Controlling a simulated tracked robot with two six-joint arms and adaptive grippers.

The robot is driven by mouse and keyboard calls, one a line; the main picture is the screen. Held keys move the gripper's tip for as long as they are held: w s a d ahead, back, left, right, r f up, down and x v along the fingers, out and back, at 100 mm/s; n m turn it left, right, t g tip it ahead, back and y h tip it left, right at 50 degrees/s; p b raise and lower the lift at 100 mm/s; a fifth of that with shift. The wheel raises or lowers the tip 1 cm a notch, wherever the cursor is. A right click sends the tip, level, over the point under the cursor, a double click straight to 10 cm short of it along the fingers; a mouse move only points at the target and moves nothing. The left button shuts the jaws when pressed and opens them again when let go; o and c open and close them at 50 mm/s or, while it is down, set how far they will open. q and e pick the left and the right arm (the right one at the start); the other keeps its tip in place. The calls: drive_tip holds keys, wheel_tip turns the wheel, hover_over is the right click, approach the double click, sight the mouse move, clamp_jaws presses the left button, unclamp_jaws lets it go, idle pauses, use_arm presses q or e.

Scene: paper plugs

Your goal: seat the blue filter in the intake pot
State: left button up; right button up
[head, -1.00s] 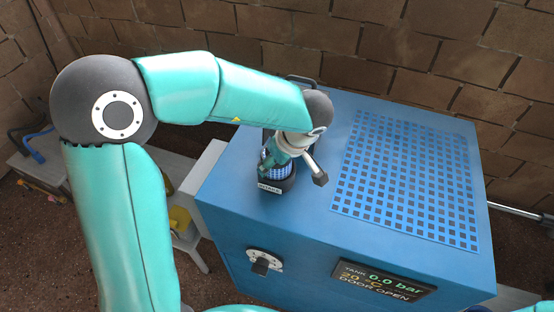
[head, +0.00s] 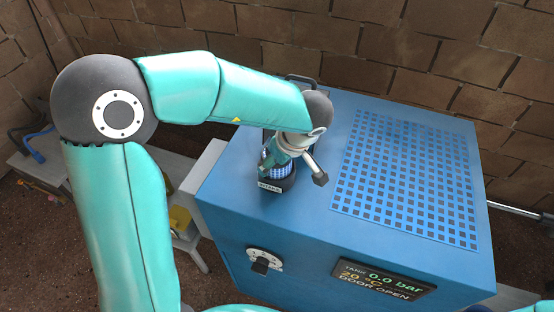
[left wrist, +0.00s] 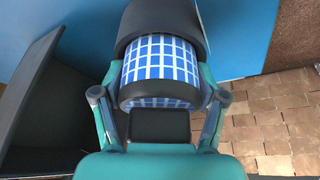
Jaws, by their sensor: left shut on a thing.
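The blue filter (left wrist: 160,62), with a white grid and a dark end band, is between the fingers of my left gripper (left wrist: 159,92), which is shut on it. In the head view my left gripper (head: 284,150) is over the blue cabinet's top, with the filter (head: 267,160) partly hidden beneath it. The dark intake pot (head: 278,184), with its label in front, stands on the cabinet top. In the left wrist view the filter's far end goes behind the pot's dark rim (left wrist: 165,18); how deep it sits I cannot tell. My right gripper is out of view.
The blue cabinet (head: 315,205) has a square-hole grille (head: 405,180) on top, a front knob (head: 262,262) and a display (head: 383,279) reading 0.0 bar and door open. A dark handle (head: 301,80) is behind my gripper. A low bench (head: 60,170) stands left; a brick wall is behind.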

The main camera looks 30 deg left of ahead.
use_arm(q)
drive_tip(key=shift+s+d+f, duration=0.1)
drive_tip(key=shift+s+f, duration=0.05)
drive_tip(key=shift+f, duration=0.05)
drive_tip(key=o, duration=1.2)
drive_tip(key=shift+o, duration=0.2)
drive_tip(key=shift+r, duration=0.1)
drive_tip(key=shift+r, duration=0.2)
drive_tip(key=shift+w+r, duration=0.2)
drive_tip(key=shift+r, duration=2.45)
drive_tip(key=v, duration=1.2)
